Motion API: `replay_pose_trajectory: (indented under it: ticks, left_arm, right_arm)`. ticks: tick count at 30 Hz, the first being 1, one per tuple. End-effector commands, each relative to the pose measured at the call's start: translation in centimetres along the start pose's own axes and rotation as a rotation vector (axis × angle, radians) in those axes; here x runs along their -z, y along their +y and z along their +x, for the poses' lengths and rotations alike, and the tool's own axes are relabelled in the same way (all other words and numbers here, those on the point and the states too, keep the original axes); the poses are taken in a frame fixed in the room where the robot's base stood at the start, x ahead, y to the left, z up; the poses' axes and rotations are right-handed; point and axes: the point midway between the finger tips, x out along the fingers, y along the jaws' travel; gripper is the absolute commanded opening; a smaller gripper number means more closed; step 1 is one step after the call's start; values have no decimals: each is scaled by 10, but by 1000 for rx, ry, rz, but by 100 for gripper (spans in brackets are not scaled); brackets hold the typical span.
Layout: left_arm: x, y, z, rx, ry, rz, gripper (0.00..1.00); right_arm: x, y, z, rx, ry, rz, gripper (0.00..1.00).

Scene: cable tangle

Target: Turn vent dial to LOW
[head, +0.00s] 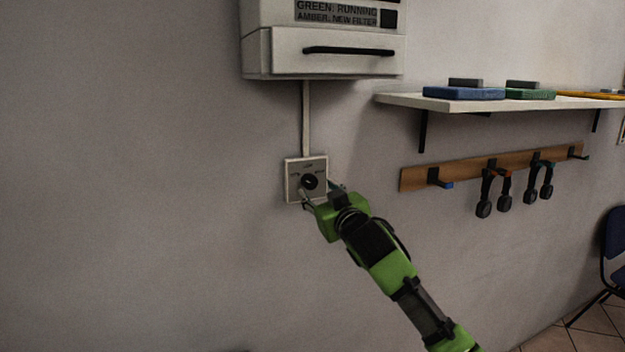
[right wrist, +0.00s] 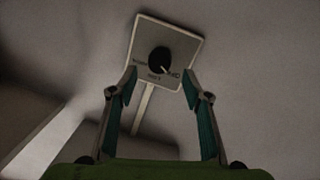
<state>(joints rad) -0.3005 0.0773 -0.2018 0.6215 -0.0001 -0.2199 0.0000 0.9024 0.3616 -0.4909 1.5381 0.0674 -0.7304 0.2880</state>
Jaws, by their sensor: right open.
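The vent dial (head: 309,182) is a round black knob on a square pale wall plate (head: 290,187). In the right wrist view the dial (right wrist: 159,60) shows a light pointer mark toward its lower right, and small labels around it are too blurred to read surely. My right gripper (head: 318,193) is at the plate's lower right in the head view. In the right wrist view its two fingers (right wrist: 158,85) are spread open, with the dial ahead between and beyond their tips. Nothing is held. My left gripper is not in view.
A white wall unit (head: 280,50) with a black handle hangs above, joined to the plate by a conduit (head: 306,120). A shelf (head: 410,101) and a hook rail (head: 415,178) with hanging headsets are to the right. The wall left of the plate is clear.

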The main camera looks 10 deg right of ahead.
Motion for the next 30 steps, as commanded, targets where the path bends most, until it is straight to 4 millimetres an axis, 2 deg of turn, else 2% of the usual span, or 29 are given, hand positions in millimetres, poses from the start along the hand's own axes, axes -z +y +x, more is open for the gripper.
replay_pose_trajectory:
  ticks: [6,12,25,29,30]
  left_arm:
    - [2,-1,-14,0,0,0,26]
    - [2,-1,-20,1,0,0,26]
    - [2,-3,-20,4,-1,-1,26]
    - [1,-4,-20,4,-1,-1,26]
    - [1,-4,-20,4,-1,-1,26]
  right_arm:
    - [2,0,32,0,-2,1,45]
    - [1,0,48,0,-1,0,45]
    - [0,0,53,0,0,0,45]
    - [0,0,53,0,0,0,11]
    - [0,0,53,0,0,0,6]
